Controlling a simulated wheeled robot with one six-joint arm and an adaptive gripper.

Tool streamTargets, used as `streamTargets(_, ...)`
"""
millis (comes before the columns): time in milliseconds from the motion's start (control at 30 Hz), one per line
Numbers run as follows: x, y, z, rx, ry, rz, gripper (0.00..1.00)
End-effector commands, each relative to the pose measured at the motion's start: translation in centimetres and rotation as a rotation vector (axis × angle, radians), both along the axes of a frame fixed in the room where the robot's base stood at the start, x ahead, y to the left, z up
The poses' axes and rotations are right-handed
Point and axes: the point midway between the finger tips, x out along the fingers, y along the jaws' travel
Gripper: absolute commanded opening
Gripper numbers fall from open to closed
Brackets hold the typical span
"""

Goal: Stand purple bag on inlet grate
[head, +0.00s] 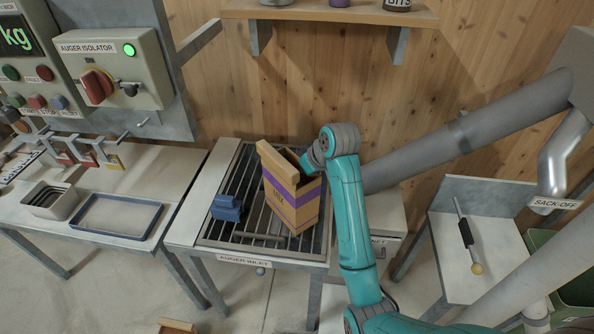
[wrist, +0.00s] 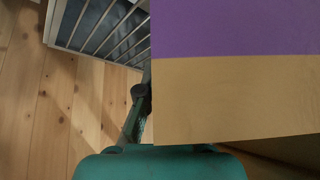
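The purple bag (head: 291,203) is a tan, box-like bag with a purple band and dark lettering. In the head view it is upright, turned at an angle, over the right part of the inlet grate (head: 240,190). Its top looks open, with a tan flap raised at the left. My gripper (head: 308,166) is at the bag's upper right rim, its fingers mostly hidden there. In the wrist view the bag (wrist: 235,95) fills the right side, with one dark finger of my gripper (wrist: 142,104) beside its edge. The other finger is hidden, so the grip cannot be told.
A blue block-like object (head: 227,208) sits on the grate left of the bag. A control panel with the auger isolator (head: 118,70) stands at the left, above a bench with a blue tray (head: 117,216). A large grey pipe (head: 470,130) slopes behind my arm.

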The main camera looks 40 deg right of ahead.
Motion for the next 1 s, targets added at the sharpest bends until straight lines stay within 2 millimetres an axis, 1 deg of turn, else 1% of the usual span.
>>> streamTargets(100,-0.42,-0.05,-0.51,0.000,-0.002,-0.001,0.00)
streamTargets(500,-0.42,-0.06,-0.82,-0.001,-0.003,-0.001,0.00)
streamTargets(533,-0.45,-0.05,-0.90,0.000,0.000,0.000,0.11)
streamTargets(567,-0.45,-0.05,-0.89,0.000,0.000,0.000,0.19)
streamTargets(600,-0.45,-0.05,-0.89,0.000,0.000,0.000,0.29)
streamTargets(633,-0.45,-0.05,-0.89,0.000,0.000,0.000,0.31)
streamTargets(900,-0.45,-0.05,-0.84,0.000,0.000,0.000,0.31)
streamTargets(1000,-0.34,-0.04,-0.45,0.000,0.000,0.000,0.31)
